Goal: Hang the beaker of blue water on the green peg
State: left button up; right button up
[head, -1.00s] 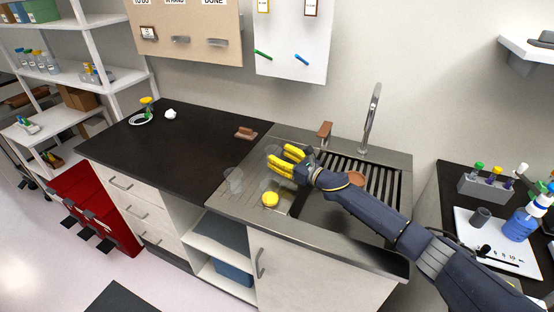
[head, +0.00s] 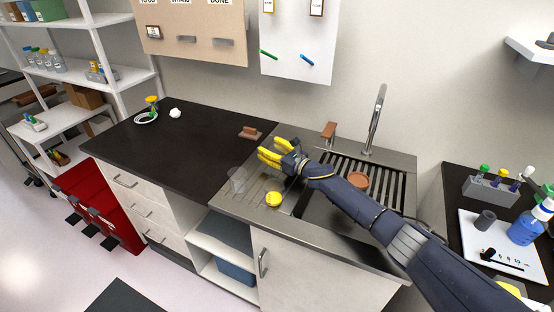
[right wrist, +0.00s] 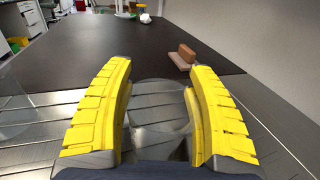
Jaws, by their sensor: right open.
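The green peg (head: 268,55) sticks out of the white wall board, left of a blue peg (head: 307,60). A clear beaker (head: 237,182) stands on the metal drainboard by the sink. My right gripper (head: 270,157) is open just above the drainboard. In the right wrist view a clear round vessel (right wrist: 158,112) shows between and beyond the open yellow fingers (right wrist: 158,105); I cannot tell whether they touch it. Another clear vessel (right wrist: 25,100) shows at the left there. I see no blue water in these vessels. My left gripper is not in view.
The sink (head: 330,215), tap (head: 374,118) and a brown block (head: 250,133) are close by. A bottle of blue liquid (head: 524,230) stands at the right. The black counter (head: 195,150) is mostly clear.

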jog(key=shift+c, duration=0.2)
jog(key=c, duration=1.1)
grip_shut()
jog(key=shift+s+f, duration=0.1)
jog(key=shift+f, duration=0.1)
notch_tip(320, 180, up, 20)
jog(key=shift+r, duration=0.2)
dwell(0.5)
